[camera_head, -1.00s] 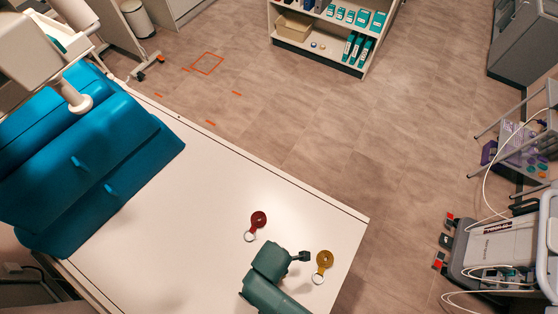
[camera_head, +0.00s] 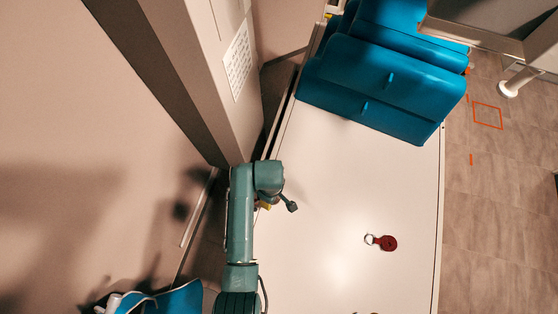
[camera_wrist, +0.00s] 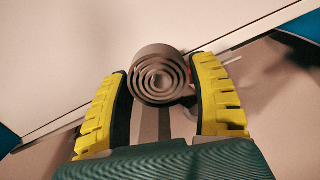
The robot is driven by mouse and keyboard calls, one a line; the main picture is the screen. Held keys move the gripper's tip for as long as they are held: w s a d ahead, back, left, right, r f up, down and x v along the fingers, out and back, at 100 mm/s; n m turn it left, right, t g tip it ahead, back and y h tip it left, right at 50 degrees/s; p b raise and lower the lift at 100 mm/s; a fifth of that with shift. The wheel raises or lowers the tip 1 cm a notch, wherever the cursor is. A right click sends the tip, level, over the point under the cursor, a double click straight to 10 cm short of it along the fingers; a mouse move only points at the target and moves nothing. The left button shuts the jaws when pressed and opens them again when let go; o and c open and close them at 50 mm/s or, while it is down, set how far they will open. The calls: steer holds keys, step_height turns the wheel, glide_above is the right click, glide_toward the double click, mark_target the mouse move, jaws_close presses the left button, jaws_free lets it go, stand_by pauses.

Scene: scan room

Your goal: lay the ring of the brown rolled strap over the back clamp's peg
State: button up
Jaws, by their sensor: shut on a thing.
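My gripper (camera_wrist: 164,68) has its yellow ridged fingers on both sides of the brown rolled strap (camera_wrist: 158,76) in the wrist view. It is shut on the strap, whose coiled end faces the camera. In the head view only a bit of yellow of my gripper (camera_head: 265,206) shows under my green arm, at the left long edge of the white table, and the strap is hidden there. Behind the strap in the wrist view, a small red part and a thin pale rod (camera_wrist: 228,63) show near the table edge. I cannot tell whether they belong to the back clamp.
Blue cushions (camera_head: 385,80) cover the table's far end. A tall pale column (camera_head: 215,75) stands close left of my arm. The table's middle is clear.

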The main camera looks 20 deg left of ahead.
steer(key=shift+f+b, duration=3.95)
steer(key=shift+f, duration=0.35)
steer(key=o, duration=1.2)
steer(key=shift+o, duration=0.2)
step_height(320, 180, up, 12)
steer(key=shift+r, duration=0.1)
